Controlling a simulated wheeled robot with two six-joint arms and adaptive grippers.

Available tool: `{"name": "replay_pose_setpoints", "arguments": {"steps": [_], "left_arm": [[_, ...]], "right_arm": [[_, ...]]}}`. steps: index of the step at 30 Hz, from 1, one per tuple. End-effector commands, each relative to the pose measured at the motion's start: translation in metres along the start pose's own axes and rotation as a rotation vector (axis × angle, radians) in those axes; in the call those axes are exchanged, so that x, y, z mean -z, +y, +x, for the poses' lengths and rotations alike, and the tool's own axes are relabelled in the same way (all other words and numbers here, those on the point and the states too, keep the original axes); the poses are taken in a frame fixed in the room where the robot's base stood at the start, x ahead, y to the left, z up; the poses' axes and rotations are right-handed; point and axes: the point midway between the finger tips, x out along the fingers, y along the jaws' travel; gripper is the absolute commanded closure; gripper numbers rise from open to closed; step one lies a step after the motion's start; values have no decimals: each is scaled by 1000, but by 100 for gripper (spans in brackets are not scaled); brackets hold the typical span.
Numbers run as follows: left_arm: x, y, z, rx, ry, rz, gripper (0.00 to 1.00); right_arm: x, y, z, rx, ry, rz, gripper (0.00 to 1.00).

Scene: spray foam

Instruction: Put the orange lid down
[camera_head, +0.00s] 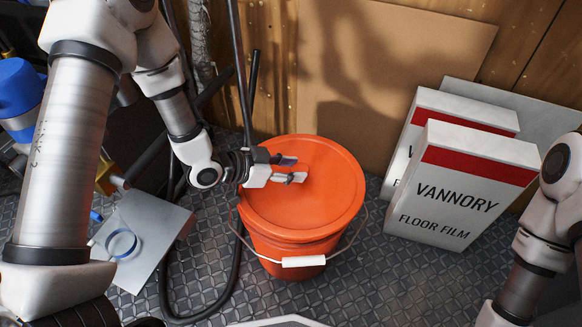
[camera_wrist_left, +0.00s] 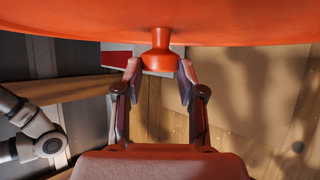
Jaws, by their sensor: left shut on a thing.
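The orange lid (camera_head: 325,185) is over the top of the orange bucket (camera_head: 295,255) and looks about level. I cannot tell whether it rests on the rim or hangs just above it. My left gripper (camera_head: 289,170) reaches in from the left over the lid and is shut on its knob. In the left wrist view, the lid (camera_wrist_left: 240,25) fills the top edge and its flared knob (camera_wrist_left: 160,42) sits between the two fingertips (camera_wrist_left: 158,75). My right gripper is out of view; only part of the right arm shows at the right edge.
White and red floor film boxes (camera_head: 450,190) stand right of the bucket. A brown board (camera_head: 390,70) leans on the wooden wall behind. A grey sheet with a blue tape roll (camera_head: 122,243) and a black hose (camera_head: 163,275) lie left. Patterned floor shows in front.

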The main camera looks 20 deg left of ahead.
Motion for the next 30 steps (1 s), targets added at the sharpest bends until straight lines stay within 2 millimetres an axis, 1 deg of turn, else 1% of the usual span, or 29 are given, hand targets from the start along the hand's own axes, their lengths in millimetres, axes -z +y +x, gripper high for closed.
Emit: {"name": "replay_pose_setpoints", "arguments": {"steps": [2, 3, 4, 5, 13, 16, 20, 24, 27, 30], "left_arm": [[-2, 0, 1, 0, 1, 0, 100], [-1, 0, 1, 0, 1, 0, 47], [-1, 0, 1, 0, 1, 0, 36], [-1, 0, 1, 0, 1, 0, 32], [-1, 0, 1, 0, 0, 0, 32], [5, 0, -2, 1, 1, 2, 32], [25, 0, -13, 2, 4, 3, 32], [55, 0, -30, 2, 5, 4, 32], [73, 0, -39, 2, 4, 4, 32], [83, 0, -45, 1, 2, 2, 32]], "right_arm": [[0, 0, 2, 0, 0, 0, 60], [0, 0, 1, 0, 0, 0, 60], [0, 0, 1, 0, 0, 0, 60], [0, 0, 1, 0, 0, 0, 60], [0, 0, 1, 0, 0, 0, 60], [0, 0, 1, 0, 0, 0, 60], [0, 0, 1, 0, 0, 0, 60], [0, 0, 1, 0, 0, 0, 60], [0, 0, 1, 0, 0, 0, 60], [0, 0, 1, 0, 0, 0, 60]]}}
